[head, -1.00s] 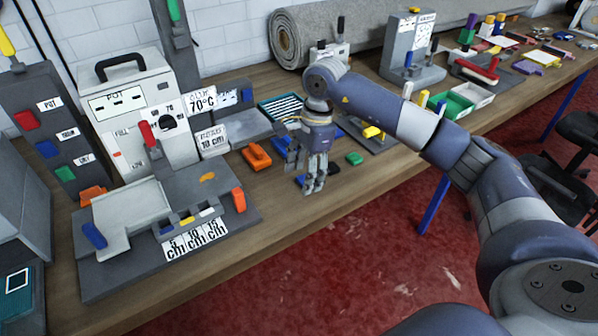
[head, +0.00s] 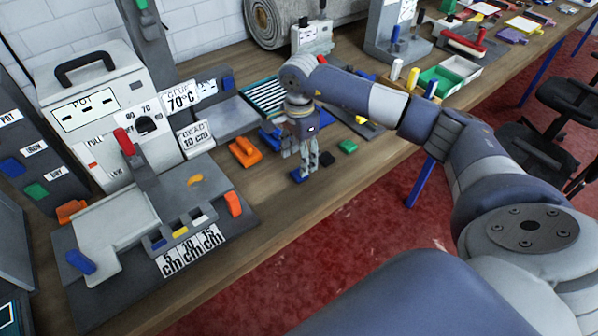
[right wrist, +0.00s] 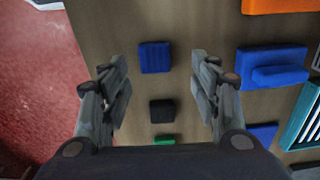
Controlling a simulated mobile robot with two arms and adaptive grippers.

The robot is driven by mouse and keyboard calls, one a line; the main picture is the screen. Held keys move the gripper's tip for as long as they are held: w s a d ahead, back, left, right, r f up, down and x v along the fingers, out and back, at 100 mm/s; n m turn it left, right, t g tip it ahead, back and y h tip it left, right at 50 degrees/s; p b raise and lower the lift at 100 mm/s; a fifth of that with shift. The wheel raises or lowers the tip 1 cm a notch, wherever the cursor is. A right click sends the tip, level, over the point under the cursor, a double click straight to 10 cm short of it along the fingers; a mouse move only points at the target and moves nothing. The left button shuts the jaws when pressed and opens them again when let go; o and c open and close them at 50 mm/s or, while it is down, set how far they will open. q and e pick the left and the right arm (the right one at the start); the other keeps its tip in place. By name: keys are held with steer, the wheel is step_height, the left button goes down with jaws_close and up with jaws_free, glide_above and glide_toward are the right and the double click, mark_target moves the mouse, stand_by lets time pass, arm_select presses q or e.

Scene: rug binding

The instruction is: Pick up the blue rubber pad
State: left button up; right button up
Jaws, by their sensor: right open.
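The blue rubber pad (right wrist: 155,57) is a small, dark blue square lying flat on the wooden bench top in the right wrist view. In the head view the pad (head: 298,176) shows at the fingertips of my right gripper, which partly cover it. My right gripper (head: 304,174) points down over the bench, open and empty. In the right wrist view its fingers (right wrist: 160,64) stand apart, one on each side of the pad and clear of it. I cannot tell how high the tips are above the bench. My left gripper is not in view.
Close by lie a black pad (right wrist: 162,111), a green pad (head: 347,146), a blue block with a raised bar (right wrist: 272,68) and an orange block (head: 245,152). A grey fixture (head: 120,270) stands left. The bench's front edge is near the pad.

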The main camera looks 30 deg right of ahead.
steer(key=f, duration=0.1)
steer(key=f+p, duration=0.1)
steer(key=f, duration=0.1)
steer(key=shift+s+d+f+p, duration=0.1)
steer(key=shift+s+f+p, duration=0.05)
steer(key=shift+s+p, duration=0.2)
steer(key=shift+f, duration=0.5)
steer(key=c, duration=1)
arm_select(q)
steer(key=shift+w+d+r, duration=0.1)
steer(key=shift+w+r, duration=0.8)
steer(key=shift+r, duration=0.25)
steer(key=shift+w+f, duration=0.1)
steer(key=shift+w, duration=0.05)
arm_select(e)
steer(key=shift+r, duration=0.1)
